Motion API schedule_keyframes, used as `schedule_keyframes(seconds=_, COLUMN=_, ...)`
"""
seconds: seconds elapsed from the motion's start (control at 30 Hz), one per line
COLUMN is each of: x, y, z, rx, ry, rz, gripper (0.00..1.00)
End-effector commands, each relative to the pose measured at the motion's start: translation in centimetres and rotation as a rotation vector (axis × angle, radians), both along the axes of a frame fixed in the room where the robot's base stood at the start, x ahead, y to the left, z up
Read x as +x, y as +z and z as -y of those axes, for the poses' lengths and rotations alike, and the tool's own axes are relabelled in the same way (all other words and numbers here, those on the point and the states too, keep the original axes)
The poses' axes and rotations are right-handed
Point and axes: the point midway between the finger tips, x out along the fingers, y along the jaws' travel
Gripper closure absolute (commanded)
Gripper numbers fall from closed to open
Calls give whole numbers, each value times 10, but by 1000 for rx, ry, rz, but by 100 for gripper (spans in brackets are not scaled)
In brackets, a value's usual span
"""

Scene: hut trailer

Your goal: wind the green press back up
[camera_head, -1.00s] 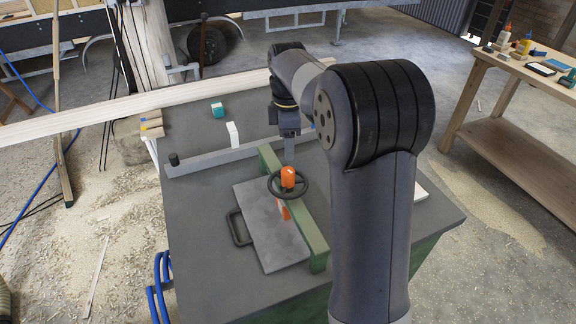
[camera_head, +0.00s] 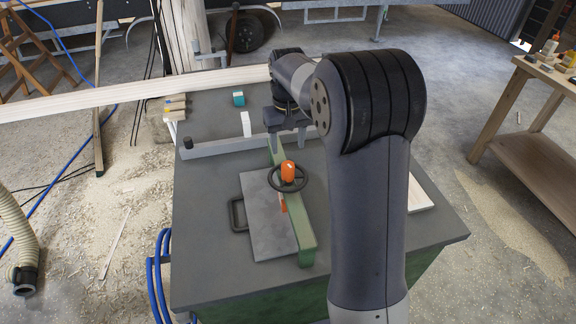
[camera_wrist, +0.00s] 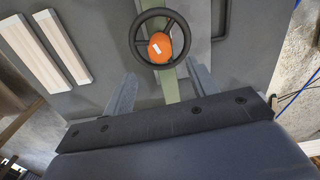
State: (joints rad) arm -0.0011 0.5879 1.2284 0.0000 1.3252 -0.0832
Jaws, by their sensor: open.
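The green press shows as a long green beam (camera_head: 301,222) across the dark table top. A black handwheel (camera_head: 303,183) with an orange knob (camera_head: 288,170) sits above the beam, and an orange part shows below it. A grey plate (camera_head: 262,222) with a dark loop handle (camera_head: 237,214) lies beside the beam. My gripper (camera_head: 287,140) is open and empty beyond the wheel, over the beam's far end. In the wrist view the handwheel (camera_wrist: 141,50) and orange knob (camera_wrist: 160,47) lie ahead of my open gripper's fingers (camera_wrist: 160,92), apart from them.
A grey fence bar (camera_head: 222,147) crosses the table's far part. A white block (camera_head: 246,124) and a teal block (camera_head: 238,98) stand there. Two pale wooden strips (camera_wrist: 42,60) lie on the table. A workbench (camera_head: 545,90) stands at the right.

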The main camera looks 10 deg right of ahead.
Motion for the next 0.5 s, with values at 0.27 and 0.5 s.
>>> schedule_keyframes(seconds=0.27, x=-1, y=-53, z=0, rx=0, ry=2, rz=-5, gripper=45)
schedule_keyframes(seconds=0.5, x=0, y=-84, z=0, rx=0, ry=3, rz=-2, gripper=45)
